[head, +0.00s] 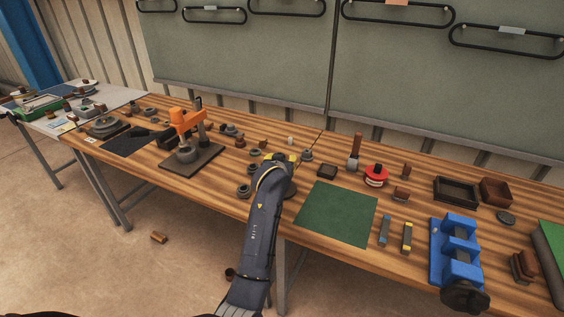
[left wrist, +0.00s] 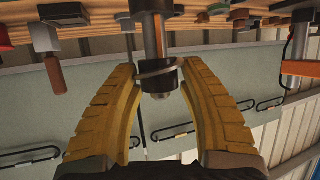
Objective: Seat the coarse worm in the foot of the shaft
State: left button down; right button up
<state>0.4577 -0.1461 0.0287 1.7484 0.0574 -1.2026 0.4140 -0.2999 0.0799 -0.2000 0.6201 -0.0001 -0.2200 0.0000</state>
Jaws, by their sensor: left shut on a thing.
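My left gripper (head: 284,160) is over the table behind its own dark arm in the head view. In the left wrist view, which is upside down, its two yellow fingers (left wrist: 162,88) close from both sides on a dark cylindrical piece with a slanted grey collar (left wrist: 160,76), likely the coarse worm. A bright metal shaft (left wrist: 154,38) is in line with this piece and runs to a dark base at the table. I cannot tell whether the piece and shaft are joined. A dark round base (head: 290,190) shows partly behind the arm. My right gripper is not in view.
An orange press (head: 184,122) stands to the left on the wooden table. A green mat (head: 336,213) lies clear to the right, with a blue vise (head: 456,250) beyond it. A wooden-handled tool (head: 355,148) and several small dark parts stand around the gripper.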

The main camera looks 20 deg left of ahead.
pick_arm(q)
jog(key=shift+f, duration=0.35)
jog(key=shift+f, duration=1.1)
jog(key=shift+f, duration=0.3)
jog(key=c, duration=0.7)
grip_release()
jog(key=shift+f, duration=0.1)
jog(key=shift+o, duration=0.2)
jog(key=shift+v, duration=1.55)
jog(key=shift+w, duration=0.1)
